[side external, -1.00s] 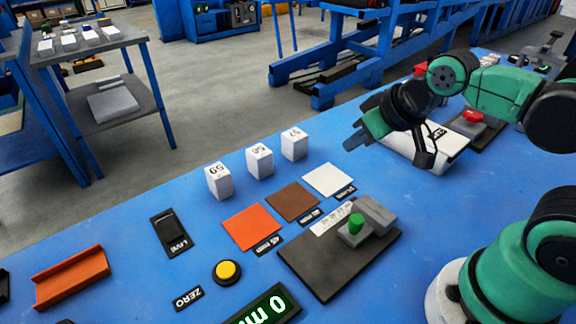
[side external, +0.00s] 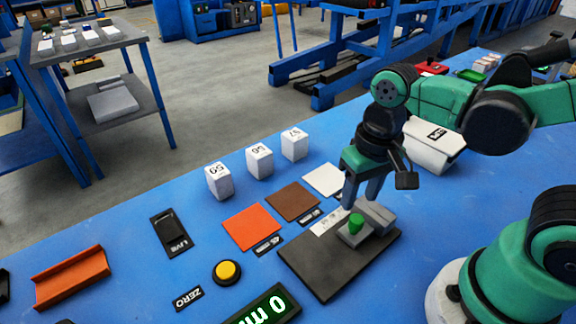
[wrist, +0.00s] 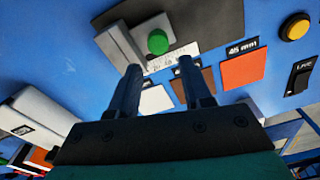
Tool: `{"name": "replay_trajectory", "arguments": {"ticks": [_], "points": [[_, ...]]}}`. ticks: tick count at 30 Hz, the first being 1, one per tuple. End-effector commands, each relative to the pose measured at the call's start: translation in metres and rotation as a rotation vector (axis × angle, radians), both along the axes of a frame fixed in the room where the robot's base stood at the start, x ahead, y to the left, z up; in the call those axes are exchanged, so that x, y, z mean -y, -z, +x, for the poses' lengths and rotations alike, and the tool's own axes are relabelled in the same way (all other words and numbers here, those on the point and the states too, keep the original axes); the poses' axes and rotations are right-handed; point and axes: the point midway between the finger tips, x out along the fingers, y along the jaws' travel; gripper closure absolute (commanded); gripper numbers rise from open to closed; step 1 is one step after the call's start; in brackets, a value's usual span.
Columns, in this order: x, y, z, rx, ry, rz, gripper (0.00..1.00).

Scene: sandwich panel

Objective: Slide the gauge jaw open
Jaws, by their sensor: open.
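The gauge (side external: 330,268) is a dark plate with a grey jaw block, a pale scale strip (side external: 328,221) and a green knob (side external: 356,222) on the sliding jaw (side external: 352,236). The fixed grey block (side external: 376,215) stands right beside the sliding jaw. My gripper (side external: 361,203) is open and empty, pointing down just above and behind the green knob. In the wrist view the two fingertips (wrist: 159,66) are apart, and the green knob (wrist: 157,41) shows beyond them, roughly in line with the gap. The knob is not between the fingers.
Orange (side external: 251,226), brown (side external: 293,201) and white (side external: 324,180) squares lie beside the gauge, with several numbered white blocks (side external: 260,161) behind. A white box (side external: 433,145) is at the right.

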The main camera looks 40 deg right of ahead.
Motion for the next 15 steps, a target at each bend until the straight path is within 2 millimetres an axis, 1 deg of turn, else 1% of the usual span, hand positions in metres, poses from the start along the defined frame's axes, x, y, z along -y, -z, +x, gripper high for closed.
{"name": "replay_trajectory", "arguments": {"ticks": [3, 8, 15], "points": [[-0.002, 0.005, -0.005, -0.052, 0.021, -0.008, 0.56], [-0.002, 0.016, -0.005, -0.054, 0.024, -0.008, 0.56], [-0.002, 0.04, -0.005, -0.052, 0.022, -0.008, 0.56]]}}
